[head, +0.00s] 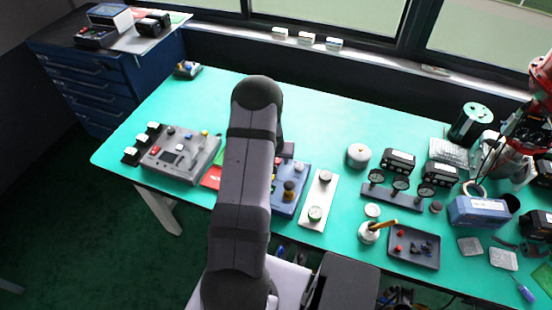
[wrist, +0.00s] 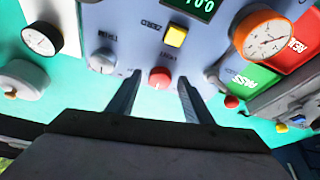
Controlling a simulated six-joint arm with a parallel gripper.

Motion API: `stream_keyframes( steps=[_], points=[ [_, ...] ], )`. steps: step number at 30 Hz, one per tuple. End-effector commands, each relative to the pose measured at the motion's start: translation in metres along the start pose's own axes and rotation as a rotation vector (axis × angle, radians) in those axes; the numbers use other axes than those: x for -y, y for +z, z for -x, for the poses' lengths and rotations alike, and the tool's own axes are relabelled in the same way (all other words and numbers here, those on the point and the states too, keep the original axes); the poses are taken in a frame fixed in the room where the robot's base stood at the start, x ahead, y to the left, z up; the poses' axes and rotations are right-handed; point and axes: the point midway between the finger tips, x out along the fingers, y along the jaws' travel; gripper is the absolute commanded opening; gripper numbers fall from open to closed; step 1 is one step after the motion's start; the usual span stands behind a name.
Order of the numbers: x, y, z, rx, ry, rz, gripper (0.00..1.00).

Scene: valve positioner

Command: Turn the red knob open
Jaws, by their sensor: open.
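In the wrist view a red knob (wrist: 160,77) sits near the edge of the blue-grey positioner panel (wrist: 135,38). It has a light pointer mark. My gripper (wrist: 160,85) is open, with one finger to the left and one to the right of the knob. Gaps show between the knob and both fingers; I cannot tell how far down the tips reach. In the head view the panel (head: 290,190) stands partly behind my arm, which hides my gripper.
Near the red knob are a grey knob (wrist: 102,62), a yellow button (wrist: 174,36), a lit display (wrist: 192,8) and an orange-rimmed gauge (wrist: 266,34). A white plate with a gauge (head: 316,213) stands to the right. A grey control box (head: 180,155) is to the left.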

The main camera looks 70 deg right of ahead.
Motion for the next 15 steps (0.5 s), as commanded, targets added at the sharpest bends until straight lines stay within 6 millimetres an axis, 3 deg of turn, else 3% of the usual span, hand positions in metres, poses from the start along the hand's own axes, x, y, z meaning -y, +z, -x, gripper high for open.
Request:
stream_keyframes(
  steps=[8, 15],
  points=[
    [0.000, -0.001, 0.008, -0.002, 0.000, -0.001, 0.46],
    [0.000, -0.001, 0.033, -0.003, 0.000, -0.001, 0.46]
  ],
)
